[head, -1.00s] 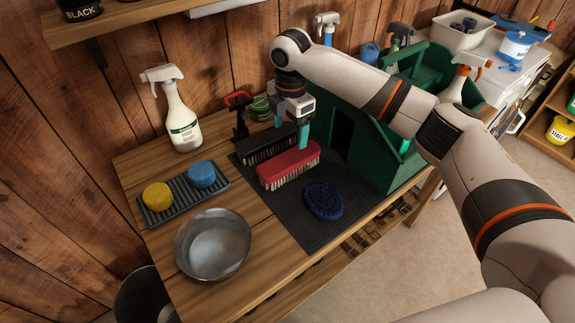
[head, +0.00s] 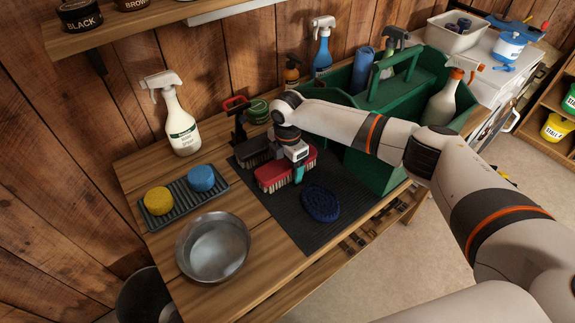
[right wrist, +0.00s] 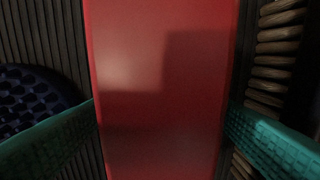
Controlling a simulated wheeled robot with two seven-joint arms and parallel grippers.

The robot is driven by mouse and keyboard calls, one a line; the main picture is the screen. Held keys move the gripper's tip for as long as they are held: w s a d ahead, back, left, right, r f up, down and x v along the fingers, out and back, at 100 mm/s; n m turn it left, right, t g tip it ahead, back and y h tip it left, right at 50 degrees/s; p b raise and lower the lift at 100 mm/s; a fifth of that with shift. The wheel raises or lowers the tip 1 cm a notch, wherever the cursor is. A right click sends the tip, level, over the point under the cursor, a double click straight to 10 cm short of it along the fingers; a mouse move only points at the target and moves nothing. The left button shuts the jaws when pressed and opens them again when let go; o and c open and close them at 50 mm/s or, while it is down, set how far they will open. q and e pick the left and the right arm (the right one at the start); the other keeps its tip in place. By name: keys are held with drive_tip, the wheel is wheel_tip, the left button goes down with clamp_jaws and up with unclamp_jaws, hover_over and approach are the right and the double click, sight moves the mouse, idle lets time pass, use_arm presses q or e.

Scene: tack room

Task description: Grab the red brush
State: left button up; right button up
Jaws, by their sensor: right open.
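The red brush (head: 274,175) lies bristles down on the dark ribbed mat (head: 296,219). My right gripper (head: 288,170) is over it, pointing down, and hides part of its back. In the right wrist view the brush's red back (right wrist: 160,90) fills the middle. The teal fingers of the right gripper (right wrist: 165,135) stand open, one on each side of the brush. I cannot tell whether they touch it. My left gripper is not in view.
A dark brush (head: 251,152) lies just behind the red one. A blue oval brush (head: 321,203) lies in front on the mat. A green caddy (head: 376,174) stands close on the right. A metal bowl (head: 213,247) and a tray with sponges (head: 184,205) are at left.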

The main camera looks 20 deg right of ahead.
drive_tip(key=c, duration=1.2)
drive_tip(key=shift+o, duration=0.2)
drive_tip(key=shift+r, duration=0.1)
